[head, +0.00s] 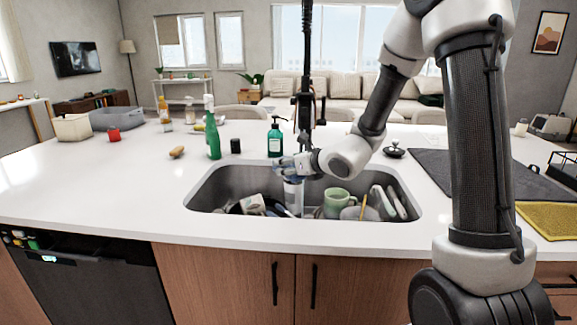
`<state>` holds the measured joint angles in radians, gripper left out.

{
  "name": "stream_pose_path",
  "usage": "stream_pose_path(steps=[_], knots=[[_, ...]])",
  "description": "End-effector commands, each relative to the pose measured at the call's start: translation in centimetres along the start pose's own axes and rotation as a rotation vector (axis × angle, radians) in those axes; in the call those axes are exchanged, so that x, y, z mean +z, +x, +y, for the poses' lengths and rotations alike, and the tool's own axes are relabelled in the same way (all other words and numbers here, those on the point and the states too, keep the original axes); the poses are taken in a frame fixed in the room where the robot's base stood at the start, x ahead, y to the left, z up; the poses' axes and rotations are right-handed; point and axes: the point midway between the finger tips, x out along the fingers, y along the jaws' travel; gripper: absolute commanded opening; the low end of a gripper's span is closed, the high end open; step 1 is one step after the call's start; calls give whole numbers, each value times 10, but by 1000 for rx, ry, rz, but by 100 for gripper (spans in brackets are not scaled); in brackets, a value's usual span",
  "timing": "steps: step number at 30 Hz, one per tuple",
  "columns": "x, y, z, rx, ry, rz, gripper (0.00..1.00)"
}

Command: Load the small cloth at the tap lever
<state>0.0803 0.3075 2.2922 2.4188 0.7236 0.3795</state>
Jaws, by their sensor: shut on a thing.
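My gripper (284,163) reaches in from the right, low over the back of the sink, just in front of the tap's base. It is shut on a small bluish thing, too small and partly covered to name surely; it may be the small cloth. The black tap (306,75) stands upright behind the sink, with its lever (322,110) on the right side, apart from my gripper. A pale upright cylinder (293,195) shows in the sink directly below my gripper; I cannot tell whether it touches the gripper.
The sink (200,192) holds a green mug (337,201), a white cup (252,204) and other dishes. A yellow cloth (552,222) and dark mat (435,175) lie right. The left counter front is clear.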

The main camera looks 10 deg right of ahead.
Motion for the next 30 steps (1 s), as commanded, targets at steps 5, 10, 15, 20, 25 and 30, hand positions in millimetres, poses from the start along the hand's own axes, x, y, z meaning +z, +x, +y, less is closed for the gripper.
stream_pose_path(steps=[5, 10, 15, 20, 25, 30], knots=[[-2, 6, -20, -2, 1, 0, 30], [-4, 12, -38, -1, 0, 0, 30], [-5, 18, -56, -2, 0, 0, 30], [-7, 24, -72, -2, 1, 0, 30], [-8, 29, -90, -1, 0, 0, 30], [-10, 34, -104, -1, 0, 0, 30]])
